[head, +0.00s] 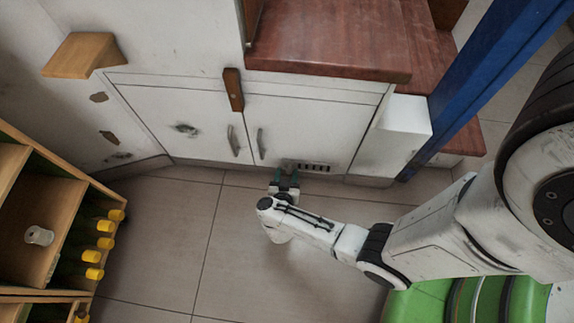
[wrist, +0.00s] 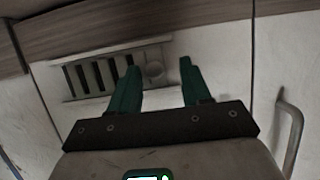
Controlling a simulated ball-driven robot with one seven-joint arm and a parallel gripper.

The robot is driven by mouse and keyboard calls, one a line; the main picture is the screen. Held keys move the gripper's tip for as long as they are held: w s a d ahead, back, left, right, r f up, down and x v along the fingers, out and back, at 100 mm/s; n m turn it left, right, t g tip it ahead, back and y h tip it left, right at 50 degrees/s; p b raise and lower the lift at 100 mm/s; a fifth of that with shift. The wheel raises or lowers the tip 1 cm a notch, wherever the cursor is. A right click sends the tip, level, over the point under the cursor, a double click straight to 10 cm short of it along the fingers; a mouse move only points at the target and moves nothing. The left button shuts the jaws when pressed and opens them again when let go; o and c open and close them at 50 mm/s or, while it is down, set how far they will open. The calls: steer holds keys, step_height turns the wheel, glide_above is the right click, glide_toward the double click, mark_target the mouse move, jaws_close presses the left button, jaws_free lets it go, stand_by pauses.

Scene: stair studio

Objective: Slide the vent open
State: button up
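The vent (head: 312,167) is a small pale slotted panel low on the white cabinet front in the head view. My gripper (wrist: 158,63) is open, with two green fingers apart, one on each side of the knob as seen there. I cannot tell whether they touch it. In the head view my gripper (head: 286,178) is at the cabinet's foot, just left of the slots.
Curved metal door handles (head: 233,141) are left of the vent; one handle (wrist: 290,135) is close to my gripper in the wrist view. A wooden rack (head: 50,215) with yellow-capped bottles stands at left. Reddish wooden steps (head: 330,40) lie above. The tiled floor (head: 165,240) is clear.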

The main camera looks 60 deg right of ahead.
steer(key=p+v, duration=0.4)
steer(key=v, duration=0.6)
steer(key=shift+s+a, duration=0.15)
steer(key=shift+a, duration=0.2)
steer(key=shift+r, duration=0.1)
